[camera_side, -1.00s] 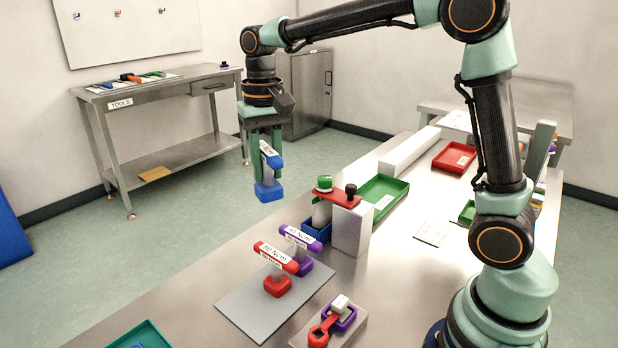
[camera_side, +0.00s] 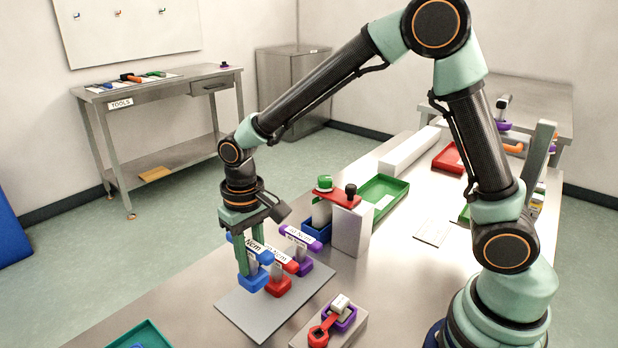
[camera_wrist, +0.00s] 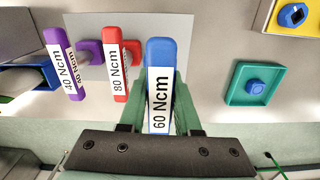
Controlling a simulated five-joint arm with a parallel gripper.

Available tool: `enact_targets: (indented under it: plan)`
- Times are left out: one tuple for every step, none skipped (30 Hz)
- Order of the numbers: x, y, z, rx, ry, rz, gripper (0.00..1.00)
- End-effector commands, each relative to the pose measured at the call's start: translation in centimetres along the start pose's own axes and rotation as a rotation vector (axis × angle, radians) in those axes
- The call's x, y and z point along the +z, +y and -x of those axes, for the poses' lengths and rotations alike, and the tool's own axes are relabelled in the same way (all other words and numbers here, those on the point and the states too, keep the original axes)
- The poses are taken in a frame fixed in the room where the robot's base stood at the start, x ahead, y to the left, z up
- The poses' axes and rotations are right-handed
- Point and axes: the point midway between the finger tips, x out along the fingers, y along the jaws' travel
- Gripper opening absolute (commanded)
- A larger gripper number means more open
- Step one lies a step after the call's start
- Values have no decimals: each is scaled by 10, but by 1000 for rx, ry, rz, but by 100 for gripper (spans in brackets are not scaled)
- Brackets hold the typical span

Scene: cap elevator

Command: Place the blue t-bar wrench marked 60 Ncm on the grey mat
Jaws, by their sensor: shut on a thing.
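The blue t-bar wrench (camera_side: 253,281) is upright in my gripper (camera_side: 250,262); its 60 Ncm label shows in the wrist view (camera_wrist: 160,85). My gripper is shut on it, with a green finger on each side. The wrench is at the left part of the grey mat (camera_side: 250,318), beside the red 80 Ncm wrench (camera_side: 278,288). I cannot tell whether its foot touches the mat. The purple 40 Ncm wrench (camera_wrist: 63,62) stands beyond the red one, also upright.
A grey block (camera_side: 352,228) with a red plate and green cap stands behind the mat. A small stand (camera_side: 340,318) with a red ring and purple part is to the right. A teal tray (camera_side: 140,335) is at the front left. The mat's front part is clear.

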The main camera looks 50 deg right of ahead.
Motion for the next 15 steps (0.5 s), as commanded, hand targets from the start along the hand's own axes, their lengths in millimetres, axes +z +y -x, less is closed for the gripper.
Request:
enact_targets:
  plan:
    - [1,0,-9,1,-3,0,0]
    - [1,0,-12,1,-3,0,0]
    - [0,0,-16,0,-1,-1,0]
    - [0,0,-18,0,-1,-1,0]
    - [0,0,-20,0,-1,-1,0]
    - [0,0,-22,0,-1,-1,0]
    - [0,0,-24,0,0,-1,0]
    - [0,0,-27,0,0,-1,0]
    - [0,0,-32,1,-2,-1,0]
    - [1,0,-36,1,-3,-1,0]
    - [1,0,-41,1,-3,-1,0]
    - [0,0,-47,1,-3,-1,0]
    - [0,0,-52,1,-3,-1,0]
    - [0,0,-55,1,-3,-1,0]
    - [0,0,-60,1,-2,-1,0]
